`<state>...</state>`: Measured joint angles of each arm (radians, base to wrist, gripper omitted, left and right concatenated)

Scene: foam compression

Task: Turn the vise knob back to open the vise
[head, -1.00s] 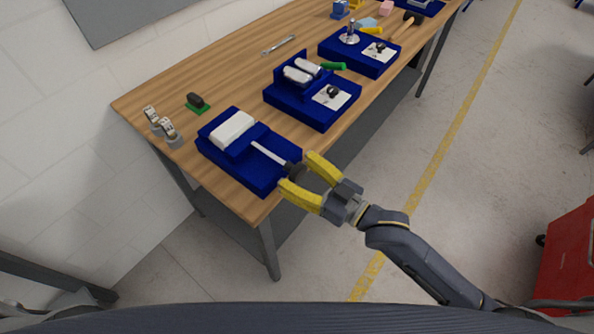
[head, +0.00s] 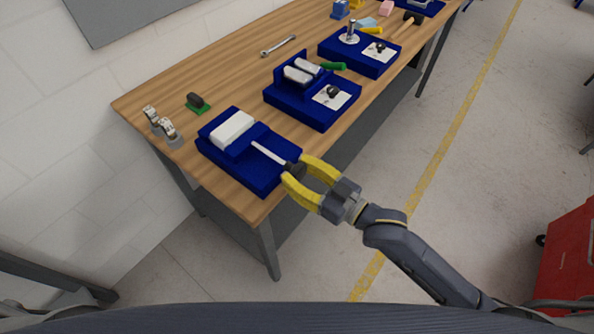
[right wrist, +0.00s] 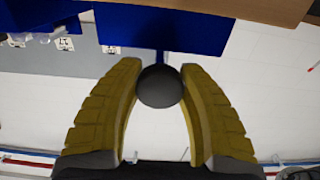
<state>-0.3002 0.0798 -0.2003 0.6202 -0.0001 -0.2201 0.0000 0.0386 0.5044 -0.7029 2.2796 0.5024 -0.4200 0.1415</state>
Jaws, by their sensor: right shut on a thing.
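The vise is a blue block (head: 262,178) with a white foam piece (head: 233,130) on its left part, at the near end of the bench. A light screw rod (head: 268,153) runs from it to a dark round knob (head: 297,170) at the block's right edge. My right gripper (head: 296,165) has its yellow fingers closed in on the knob. In the right wrist view the knob (right wrist: 160,86) sits between the two fingertips, with the blue block (right wrist: 187,30) beyond it. My left gripper is not in view.
More blue fixtures (head: 318,112) stand farther along the wooden bench (head: 225,85). A small green-based part (head: 198,108) and metal pieces (head: 160,125) lie left of the vise. A wrench (head: 278,45) lies behind. A red cabinet (head: 568,262) stands on the floor at right.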

